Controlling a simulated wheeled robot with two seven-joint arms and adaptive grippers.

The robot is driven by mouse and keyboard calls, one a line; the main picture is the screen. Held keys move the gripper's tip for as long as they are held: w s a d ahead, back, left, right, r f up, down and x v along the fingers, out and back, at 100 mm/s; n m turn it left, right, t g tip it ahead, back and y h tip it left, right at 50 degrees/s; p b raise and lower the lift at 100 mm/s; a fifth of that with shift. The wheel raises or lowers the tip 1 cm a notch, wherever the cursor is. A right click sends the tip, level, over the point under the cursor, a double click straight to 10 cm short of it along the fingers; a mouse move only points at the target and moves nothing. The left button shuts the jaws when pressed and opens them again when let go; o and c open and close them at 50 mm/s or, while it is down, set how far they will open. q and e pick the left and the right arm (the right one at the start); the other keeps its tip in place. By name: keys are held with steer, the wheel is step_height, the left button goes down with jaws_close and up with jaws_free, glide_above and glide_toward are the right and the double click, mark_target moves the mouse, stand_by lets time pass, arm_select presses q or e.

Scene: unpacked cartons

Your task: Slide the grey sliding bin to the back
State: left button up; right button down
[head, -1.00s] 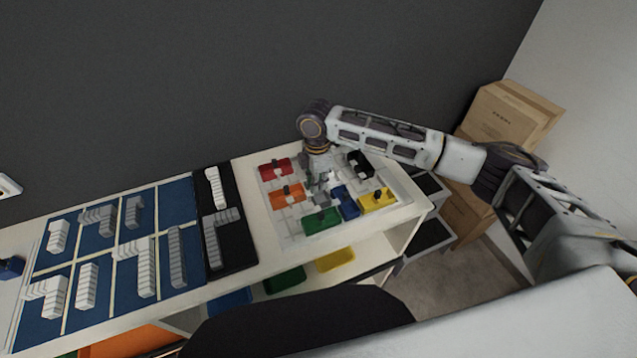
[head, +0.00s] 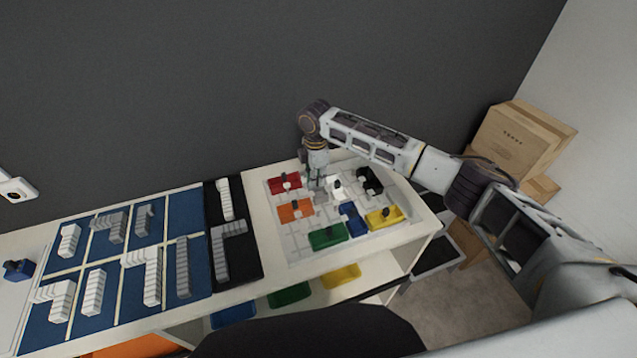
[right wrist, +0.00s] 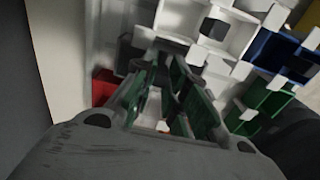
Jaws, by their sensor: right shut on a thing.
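The grey sliding bin (head: 322,196) sits on the white tiled board (head: 295,248), between the red and white bins, mostly hidden under my right gripper. My right gripper (head: 317,181) points down at the back part of the board and is shut on the grey bin, apparently at its knob. The right wrist view shows the two green-padded fingers (right wrist: 170,105) close together; what lies between them is hard to see. My left gripper is not in view.
Around it on the board are red (head: 284,183), orange (head: 295,211), white (head: 338,187), black (head: 370,181), green (head: 327,236), blue (head: 352,220) and yellow (head: 385,217) bins. A dark wall stands behind. Cartons (head: 516,140) are stacked at the right.

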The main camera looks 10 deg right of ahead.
steer(key=shift+w+a, duration=0.15)
steer(key=shift+w, duration=0.6)
steer(key=shift+w+a, duration=0.15)
steer(key=shift+w, duration=0.55)
steer(key=shift+r, duration=0.15)
steer(key=c, duration=1.7)
jaws_free()
steer(key=shift+w, duration=0.1)
steer(key=shift+o, duration=1.3)
step_height(320, 180, up, 12)
